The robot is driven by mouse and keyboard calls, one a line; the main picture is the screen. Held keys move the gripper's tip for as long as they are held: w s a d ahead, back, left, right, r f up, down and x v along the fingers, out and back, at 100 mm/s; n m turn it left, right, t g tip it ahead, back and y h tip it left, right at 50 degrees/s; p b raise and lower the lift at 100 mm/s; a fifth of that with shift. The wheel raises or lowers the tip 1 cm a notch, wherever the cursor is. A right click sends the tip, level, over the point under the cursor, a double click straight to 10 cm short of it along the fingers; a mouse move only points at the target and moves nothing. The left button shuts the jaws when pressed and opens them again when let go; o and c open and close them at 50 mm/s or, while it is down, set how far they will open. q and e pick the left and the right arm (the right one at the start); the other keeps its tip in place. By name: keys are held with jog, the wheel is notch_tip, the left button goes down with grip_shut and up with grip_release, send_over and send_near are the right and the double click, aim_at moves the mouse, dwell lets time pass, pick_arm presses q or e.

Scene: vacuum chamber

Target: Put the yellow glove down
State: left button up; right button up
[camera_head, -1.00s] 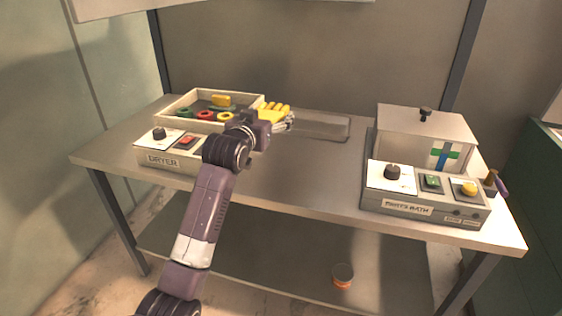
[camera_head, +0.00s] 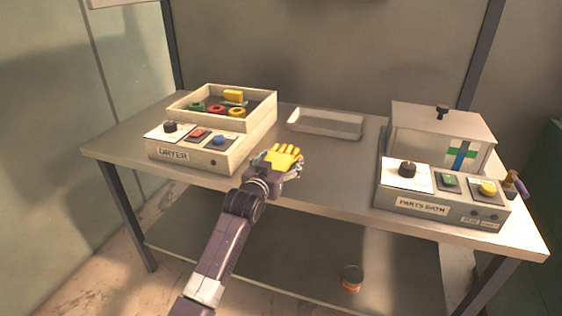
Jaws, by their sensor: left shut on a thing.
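The yellow glove (camera_head: 283,156) is in my left gripper (camera_head: 284,168), with its fingers pointing up and away. The gripper is shut on it, in front of the dryer's right side and over the front part of the table (camera_head: 330,183). I cannot tell whether the glove touches the table top. My right gripper is not in view.
The dryer (camera_head: 185,155) stands at left, its open box holding several coloured rings and a yellow block (camera_head: 233,96). An empty metal tray (camera_head: 325,124) lies behind the glove. The parts bath (camera_head: 440,190) stands at right. A can (camera_head: 352,279) stands below. Table between gripper and bath is clear.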

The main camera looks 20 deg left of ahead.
pick_arm(q)
jog(key=shift+r, duration=0.1)
jog(key=o, duration=1.1)
jog(key=shift+s, duration=0.25)
jog(key=s, duration=0.3)
jog(key=s+r+p, duration=0.1)
jog(key=s, duration=0.3)
jog(key=s+p, duration=0.1)
jog(key=s, duration=0.3)
jog(key=shift+s+a+r, duration=0.15)
jog(key=shift+a+r, duration=0.05)
jog(key=shift+r, duration=0.2)
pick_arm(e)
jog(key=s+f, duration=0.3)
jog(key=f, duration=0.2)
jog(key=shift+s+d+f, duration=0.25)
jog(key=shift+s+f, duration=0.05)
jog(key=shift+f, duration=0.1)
